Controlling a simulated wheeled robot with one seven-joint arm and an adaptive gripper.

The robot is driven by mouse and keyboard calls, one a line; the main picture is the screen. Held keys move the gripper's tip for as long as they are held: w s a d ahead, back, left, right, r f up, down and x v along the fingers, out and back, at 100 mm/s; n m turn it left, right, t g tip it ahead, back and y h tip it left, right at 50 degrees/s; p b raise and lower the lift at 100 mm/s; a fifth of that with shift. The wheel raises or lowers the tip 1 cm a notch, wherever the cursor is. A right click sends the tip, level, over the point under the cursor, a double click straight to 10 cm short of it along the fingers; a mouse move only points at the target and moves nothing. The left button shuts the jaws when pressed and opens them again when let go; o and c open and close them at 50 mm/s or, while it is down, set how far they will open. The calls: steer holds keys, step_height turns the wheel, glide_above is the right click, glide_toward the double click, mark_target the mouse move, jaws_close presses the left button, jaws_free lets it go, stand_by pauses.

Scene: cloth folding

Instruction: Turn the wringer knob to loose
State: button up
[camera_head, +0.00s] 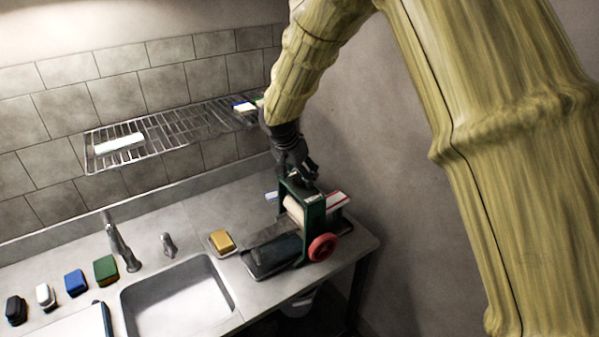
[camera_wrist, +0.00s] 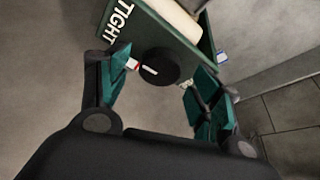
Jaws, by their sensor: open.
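The wringer is a green frame (camera_head: 315,216) with a pale roller (camera_head: 293,209) and a red wheel (camera_head: 322,247), standing at the counter's right end. In the wrist view its round black knob (camera_wrist: 160,65) has a white line on its face. White lettering, TIGHT (camera_wrist: 117,21), is on the green top plate to the knob's upper left. My gripper (camera_head: 303,172) is just above the frame's top. In the wrist view its green-padded fingers are open, one on each side of the knob; I cannot tell whether they touch it.
A dark tray (camera_head: 273,255) lies at the wringer's left, with a yellow sponge (camera_head: 222,241) and the sink (camera_head: 178,300) beyond. A wire shelf (camera_head: 175,130) hangs on the tiled wall. A red-and-white box (camera_head: 338,201) sits right behind the wringer, near the counter's edge.

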steer(key=shift+w+d+f, duration=0.1)
steer(key=shift+w+f, duration=0.05)
steer(key=shift+f, duration=0.4)
steer(key=c, duration=1)
